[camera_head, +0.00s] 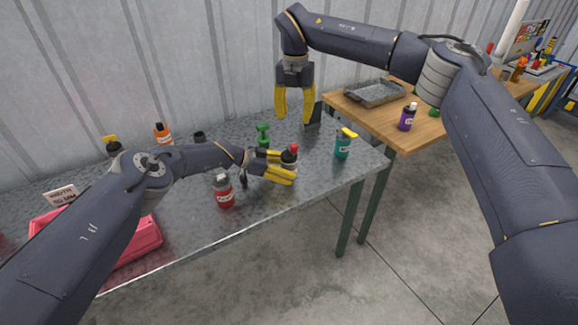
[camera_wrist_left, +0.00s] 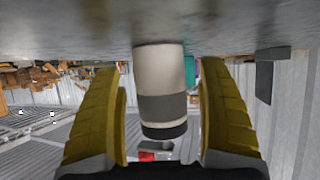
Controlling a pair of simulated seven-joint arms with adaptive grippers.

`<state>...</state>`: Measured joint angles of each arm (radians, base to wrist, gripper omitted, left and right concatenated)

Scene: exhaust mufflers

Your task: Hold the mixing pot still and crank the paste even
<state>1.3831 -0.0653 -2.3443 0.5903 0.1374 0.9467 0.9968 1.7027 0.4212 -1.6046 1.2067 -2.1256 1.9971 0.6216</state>
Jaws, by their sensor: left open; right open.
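The mixing pot (camera_head: 289,157) is a small dark, banded pot with a red part on top, standing upright on the grey metal table. In the left wrist view the table is at the top and the pot (camera_wrist_left: 161,88) shows white, grey and black bands, with some red at its far end. My left gripper (camera_head: 281,169) is open, with one yellow finger on each side of the pot; whether they touch it cannot be told. My right gripper (camera_head: 294,118) is open and empty, pointing down above the table's back edge, behind the pot.
A red bottle (camera_head: 224,193) stands left of the pot and a teal bottle (camera_head: 342,147) right. A green object (camera_head: 263,135) and a dark block (camera_head: 313,113) are behind. A pink bin (camera_head: 138,243) is at left. A wooden table (camera_head: 417,137) with a grey tray (camera_head: 374,93) adjoins.

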